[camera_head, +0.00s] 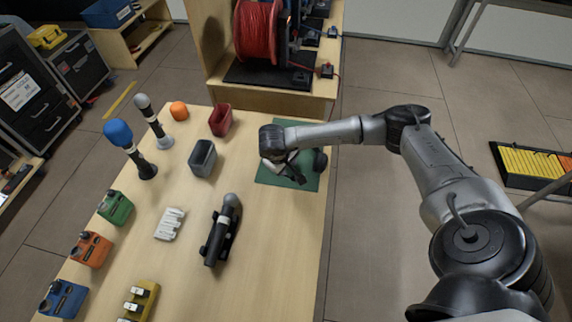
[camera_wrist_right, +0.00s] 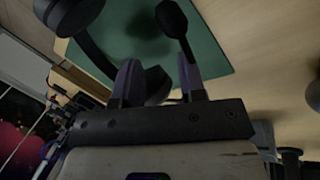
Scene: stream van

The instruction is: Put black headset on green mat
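The black headset (camera_wrist_right: 72,14) shows in the right wrist view: a large ear cup at top left, a curved band, and a boom with a foam tip. A dark rounded part of it shows between my right fingers. In the head view a dark round part (camera_head: 319,160) shows by the mat's right edge. The green mat (camera_head: 305,127) lies at the table's right side, behind the headset in the wrist view (camera_wrist_right: 212,62). My right gripper (camera_wrist_right: 158,72) is over the mat with its fingers apart. Whether they press on the headset is unclear. My left gripper is out of view.
A grey cup (camera_head: 203,158), a red cup (camera_head: 221,120) and a dark microphone in a holder (camera_head: 220,230) stand left of the mat. Several microphones and coloured boxes line the table's left side. A shelf with a red cable reel (camera_head: 257,32) is behind.

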